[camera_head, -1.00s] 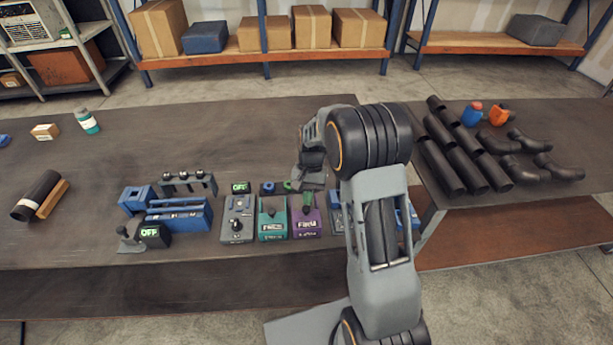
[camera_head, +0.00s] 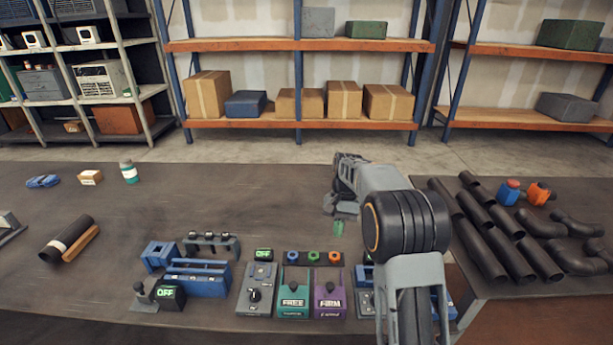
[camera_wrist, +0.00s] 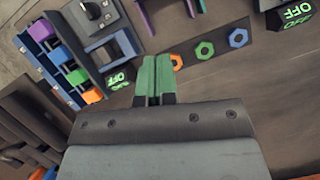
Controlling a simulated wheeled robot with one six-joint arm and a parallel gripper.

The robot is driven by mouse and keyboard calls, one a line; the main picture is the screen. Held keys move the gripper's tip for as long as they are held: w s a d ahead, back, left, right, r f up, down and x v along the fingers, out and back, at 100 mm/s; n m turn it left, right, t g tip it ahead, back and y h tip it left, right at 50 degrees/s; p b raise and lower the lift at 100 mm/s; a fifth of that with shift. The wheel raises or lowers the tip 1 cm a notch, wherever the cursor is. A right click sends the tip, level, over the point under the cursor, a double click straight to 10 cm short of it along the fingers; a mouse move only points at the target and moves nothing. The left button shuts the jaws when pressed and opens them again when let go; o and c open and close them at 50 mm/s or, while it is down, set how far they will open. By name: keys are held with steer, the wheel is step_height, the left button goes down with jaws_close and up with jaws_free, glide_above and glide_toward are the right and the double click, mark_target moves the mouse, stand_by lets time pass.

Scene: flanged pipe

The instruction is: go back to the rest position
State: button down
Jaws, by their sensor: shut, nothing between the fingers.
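My gripper (camera_head: 338,228) shows in the head view above the table (camera_head: 290,205), behind the row of control boxes. Its green-tipped fingers are shut with nothing between them. In the wrist view the gripper (camera_wrist: 156,75) points over the bench, with its two green fingertips together beside several coloured nuts. My arm hides part of the control boxes at the right in the head view.
A green box reading FREE (camera_head: 293,300) and a purple box reading FIRM (camera_head: 329,302) stand at the front edge. Black pipes (camera_head: 505,235) lie on the right table. A dark pipe (camera_head: 68,238) lies at left. The back middle of the table is clear.

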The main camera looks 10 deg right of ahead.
steer(key=s+a+r+n+t+h, duration=0.1)
steer(key=s+r+n+t, duration=0.1)
steer(key=s, duration=0.8)
steer(key=s+a+r+n+t+h, duration=0.1)
steer(key=s+r+n+t, duration=0.2)
steer(key=s+t, duration=0.3)
steer(key=shift+s+r, duration=0.5)
steer(key=shift+s, duration=2.3)
